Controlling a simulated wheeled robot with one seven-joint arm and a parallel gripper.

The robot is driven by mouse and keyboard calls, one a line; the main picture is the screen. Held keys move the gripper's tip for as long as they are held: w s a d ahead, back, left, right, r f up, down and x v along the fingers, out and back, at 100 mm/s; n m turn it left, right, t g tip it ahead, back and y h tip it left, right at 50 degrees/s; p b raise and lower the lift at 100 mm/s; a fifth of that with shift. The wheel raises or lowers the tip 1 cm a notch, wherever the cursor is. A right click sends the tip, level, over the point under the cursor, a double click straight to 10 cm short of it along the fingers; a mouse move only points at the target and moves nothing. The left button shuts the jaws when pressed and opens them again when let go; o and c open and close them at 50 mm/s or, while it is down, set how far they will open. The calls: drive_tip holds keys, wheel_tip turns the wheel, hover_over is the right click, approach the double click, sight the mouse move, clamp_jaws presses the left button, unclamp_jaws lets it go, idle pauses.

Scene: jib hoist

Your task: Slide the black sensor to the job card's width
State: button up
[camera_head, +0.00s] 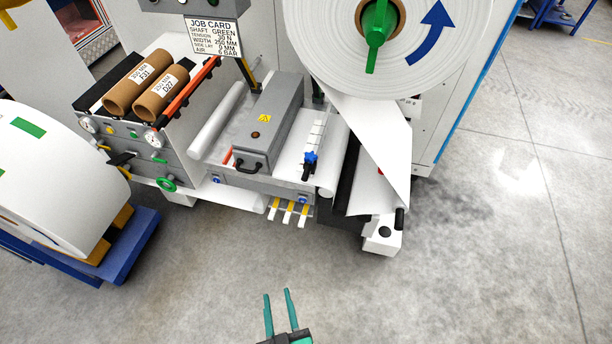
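The job card (215,37) hangs at the upper left of the machine; it reads shaft green, width 250 mm, side lay 0 mm, and the tension line is hard to read. A small black sensor (306,173) with a blue knob (311,157) sits at the near end of a white graduated scale (318,135), right of the grey box. The scale's marks are too small to read. My gripper (278,312) is at the bottom of the picture, its two green fingers apart with nothing between them. It is over bare floor, well short of the sensor.
A grey box (270,115) with a black handle stands left of the scale. A large white roll (440,50) on a green shaft (377,22) hangs above right. Two brown cores (140,85) lie at the left. A roll on a blue cart (130,245) stands left. Floor in front is clear.

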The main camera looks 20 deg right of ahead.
drive_tip(key=w+d+f+h, duration=0.1)
drive_tip(key=w+d+h, duration=0.1)
drive_tip(key=w, duration=0.5)
drive_tip(key=m+h, duration=0.4)
drive_tip(key=h, duration=0.3)
approach(304, 180)
drive_tip(key=x, duration=1.1)
drive_tip(key=shift+w+d, duration=0.1)
drive_tip(key=shift+w, duration=0.05)
clamp_jaws()
